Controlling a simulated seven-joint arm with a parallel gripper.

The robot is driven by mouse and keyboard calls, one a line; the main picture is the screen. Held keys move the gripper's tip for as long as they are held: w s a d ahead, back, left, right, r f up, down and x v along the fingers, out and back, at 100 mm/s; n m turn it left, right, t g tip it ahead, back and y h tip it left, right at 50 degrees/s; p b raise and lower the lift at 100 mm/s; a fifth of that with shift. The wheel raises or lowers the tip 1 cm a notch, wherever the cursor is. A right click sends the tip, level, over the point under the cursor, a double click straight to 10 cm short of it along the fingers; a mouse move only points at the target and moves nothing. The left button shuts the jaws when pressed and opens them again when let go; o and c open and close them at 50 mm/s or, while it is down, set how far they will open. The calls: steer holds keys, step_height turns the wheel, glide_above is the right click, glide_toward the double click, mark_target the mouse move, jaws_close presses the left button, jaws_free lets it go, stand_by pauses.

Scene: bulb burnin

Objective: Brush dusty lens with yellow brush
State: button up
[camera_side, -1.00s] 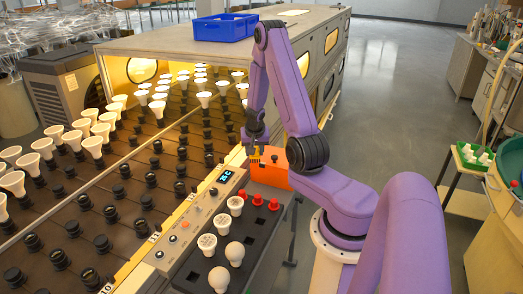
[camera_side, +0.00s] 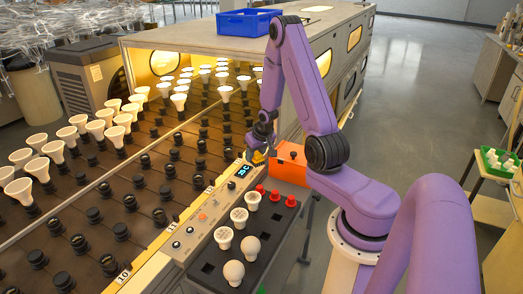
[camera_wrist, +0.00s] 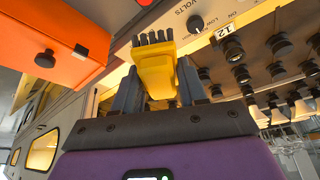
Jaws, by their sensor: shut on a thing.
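My gripper (camera_side: 259,153) is shut on the yellow brush, above the far end of the control panel and left of the orange box. The wrist view shows the yellow brush (camera_wrist: 155,72) between both fingers of my gripper (camera_wrist: 158,88), its dark bristles pointing away from the palm. In the side view only a bit of the yellow brush (camera_side: 258,157) shows. White reflector bulbs (camera_side: 223,236) with broad faces stand in the dark tray (camera_side: 205,268), apart from the brush. I cannot tell which lens is dusty.
The orange box (camera_side: 291,163) with a dark knob stands close right of my gripper. Red plugs (camera_side: 275,196) sit in the tray. The control panel (camera_side: 205,215) and a rack with several bulbs lie left. A blue crate (camera_side: 248,22) sits on the cabinet.

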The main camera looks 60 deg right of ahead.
steer(key=a+n+y, duration=0.2)
steer(key=a+n, duration=0.3)
steer(key=a, duration=0.2)
glide_above(250, 196)
steer(key=w, duration=0.2)
steer(key=shift+n, duration=0.3)
steer(key=shift+f, duration=3.55)
step_height(250, 196, down, 2)
steer(key=shift+s+f, duration=0.1)
steer(key=shift+s+d, duration=0.15)
steer(key=shift+s, duration=0.7)
steer(key=shift+c, duration=0.4)
steer(key=shift+s, duration=2)
steer(key=shift+t, duration=0.3)
steer(key=shift+w, duration=2.8)
steer(key=shift+w+r, duration=0.2)
steer(key=shift+r, duration=0.1)
step_height(250, 196, up, 8)
steer(key=shift+s+f, duration=0.1)
